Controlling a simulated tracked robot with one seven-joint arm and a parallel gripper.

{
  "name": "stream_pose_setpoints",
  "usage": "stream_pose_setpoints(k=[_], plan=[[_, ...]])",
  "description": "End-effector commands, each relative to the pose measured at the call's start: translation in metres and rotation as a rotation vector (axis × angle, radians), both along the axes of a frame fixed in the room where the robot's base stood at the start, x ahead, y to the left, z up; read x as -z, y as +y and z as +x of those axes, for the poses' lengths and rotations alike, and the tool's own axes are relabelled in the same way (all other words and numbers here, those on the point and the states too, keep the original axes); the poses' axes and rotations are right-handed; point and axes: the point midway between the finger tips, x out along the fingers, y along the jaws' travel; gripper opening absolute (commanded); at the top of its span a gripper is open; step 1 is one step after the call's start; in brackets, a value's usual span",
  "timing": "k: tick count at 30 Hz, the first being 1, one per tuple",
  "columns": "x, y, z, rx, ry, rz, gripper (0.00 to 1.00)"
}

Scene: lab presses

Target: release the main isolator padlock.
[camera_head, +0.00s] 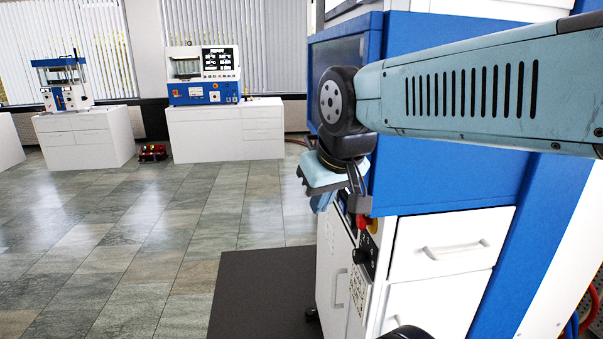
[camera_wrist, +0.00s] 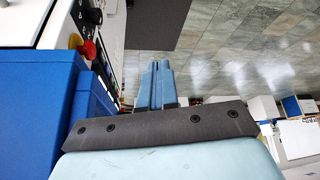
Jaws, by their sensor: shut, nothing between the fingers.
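My gripper (camera_head: 323,203) hangs in front of the left side of the blue and white press cabinet (camera_head: 452,177). In the wrist view its two blue fingers (camera_wrist: 157,70) are together, with nothing between them. A red knob (camera_head: 361,222) with yellow behind it sits on the cabinet's control panel, just right of and below the fingers. The red knob also shows in the wrist view (camera_wrist: 88,50), to the left of the fingers and apart from them. I cannot make out a padlock for certain; the arm and wrist hide part of the panel.
A black knob (camera_head: 361,256) is below the red one on the panel. White drawers (camera_head: 450,243) fill the cabinet's lower front. A dark mat (camera_head: 250,290) lies on the tiled floor to the left. Other machines stand on white benches (camera_head: 226,132) far back.

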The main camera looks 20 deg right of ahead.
Motion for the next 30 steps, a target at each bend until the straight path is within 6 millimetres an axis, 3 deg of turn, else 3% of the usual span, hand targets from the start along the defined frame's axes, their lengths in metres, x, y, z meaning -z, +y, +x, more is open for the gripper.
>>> stream_pose_setpoints(k=[5,14,30], plan=[[0.000,-0.008,0.029,-0.128,0.054,-0.123,0.00],[0.007,-0.042,0.106,-0.489,0.206,-0.449,0.00],[0.048,-0.092,0.247,-1.133,0.592,-0.981,0.00]])
